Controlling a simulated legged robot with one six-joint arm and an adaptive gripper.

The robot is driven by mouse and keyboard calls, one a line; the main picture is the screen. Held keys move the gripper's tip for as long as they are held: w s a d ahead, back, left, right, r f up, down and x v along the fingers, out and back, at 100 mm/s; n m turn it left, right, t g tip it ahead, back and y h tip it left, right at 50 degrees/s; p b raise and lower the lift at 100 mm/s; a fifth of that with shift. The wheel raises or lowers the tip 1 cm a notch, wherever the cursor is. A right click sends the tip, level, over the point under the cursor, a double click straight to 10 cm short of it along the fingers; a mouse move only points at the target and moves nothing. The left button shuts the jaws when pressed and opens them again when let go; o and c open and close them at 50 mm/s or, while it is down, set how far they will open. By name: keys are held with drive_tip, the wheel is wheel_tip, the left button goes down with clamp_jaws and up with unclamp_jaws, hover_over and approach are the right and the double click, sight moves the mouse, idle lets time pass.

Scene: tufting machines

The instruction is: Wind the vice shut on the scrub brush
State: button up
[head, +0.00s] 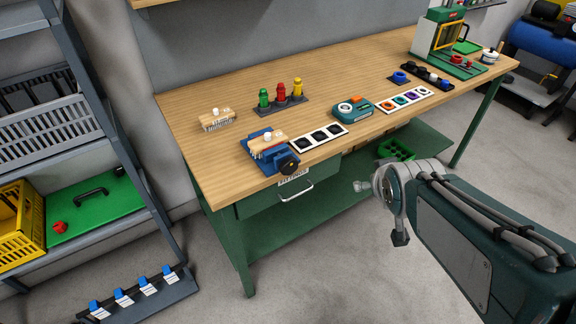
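A blue vice (281,160) sits at the front left edge of the wooden bench, with a dark round handle (289,164) facing the front. A wooden scrub brush (266,144) with a pale knob lies in the top of the vice. I cannot tell how tightly the jaws sit against it. A second, similar brush (217,121) stands on its bristles farther back to the left. My arm comes in from the lower right, with a grey joint near the bench's front. No gripper fingers can be made out, and nothing of mine touches the vice.
The bench (340,70) also holds a rack of green, red and yellow pieces (281,97), tile strips (320,137), a teal device (352,109) and a green machine (440,40). A drawer (290,190) is below the vice. Shelving (50,135) stands left. Floor in front is clear.

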drive_tip(key=w+a+f+n+t+y, duration=0.15)
drive_tip(key=w+f, duration=0.25)
drive_tip(key=w, duration=0.4)
drive_tip(key=n+t+y, duration=0.5)
drive_tip(key=n+y, duration=0.2)
drive_tip(key=y, duration=0.2)
approach(290, 168)
drive_tip(key=x, duration=1)
drive_tip(key=shift+w+f, duration=0.15)
drive_tip(key=shift+w, duration=0.05)
drive_tip(key=shift+c, duration=0.3)
drive_tip(key=c, duration=0.9)
